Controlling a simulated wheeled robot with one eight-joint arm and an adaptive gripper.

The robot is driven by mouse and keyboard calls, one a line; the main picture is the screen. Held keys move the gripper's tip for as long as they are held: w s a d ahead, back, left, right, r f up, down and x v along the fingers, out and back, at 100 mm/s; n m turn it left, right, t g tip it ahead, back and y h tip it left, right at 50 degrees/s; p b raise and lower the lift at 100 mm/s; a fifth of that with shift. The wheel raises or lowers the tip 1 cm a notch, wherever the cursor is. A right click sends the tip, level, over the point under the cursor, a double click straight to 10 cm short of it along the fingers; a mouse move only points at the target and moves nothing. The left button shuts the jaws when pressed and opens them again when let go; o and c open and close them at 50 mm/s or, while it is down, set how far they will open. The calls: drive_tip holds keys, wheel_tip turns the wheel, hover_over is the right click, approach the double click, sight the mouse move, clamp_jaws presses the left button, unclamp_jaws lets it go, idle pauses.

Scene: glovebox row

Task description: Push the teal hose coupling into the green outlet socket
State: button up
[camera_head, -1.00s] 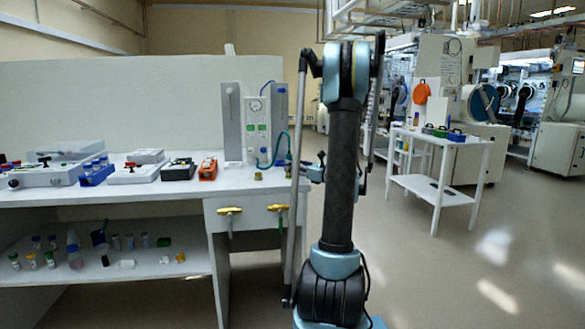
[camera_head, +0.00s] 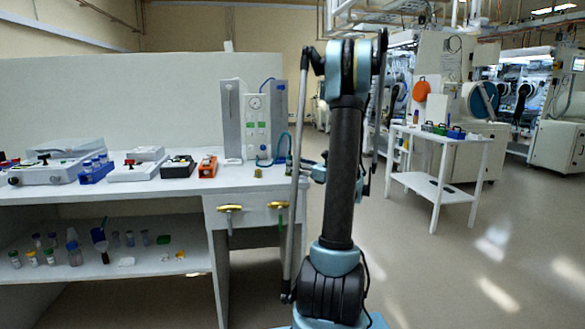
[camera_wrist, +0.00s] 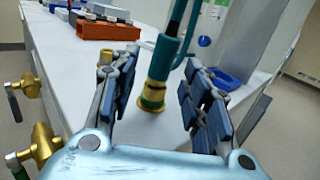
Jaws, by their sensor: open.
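The teal hose coupling (camera_wrist: 164,58) hangs in the wrist view with its brass end (camera_wrist: 152,95) pointing down, above the white bench top. My gripper (camera_wrist: 161,62) is open, with one finger on each side of the coupling and visible gaps to both. A teal hose (camera_head: 284,143) shows in the head view beside the gauge panel (camera_head: 256,122). The panel has green labels, but I cannot make out the green outlet socket there. My gripper is mostly hidden behind my arm in the head view.
The bench top (camera_head: 240,180) carries an orange box (camera_head: 208,167) and other devices left of the panel. Brass valves (camera_head: 230,208) stick out from the bench front. A small brass fitting (camera_head: 258,173) stands near the panel. A white cart (camera_head: 440,185) stands to the right.

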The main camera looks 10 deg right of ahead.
drive_tip(key=r+v, duration=0.1)
drive_tip(key=v, duration=0.9)
drive_tip(key=shift+f, duration=0.45)
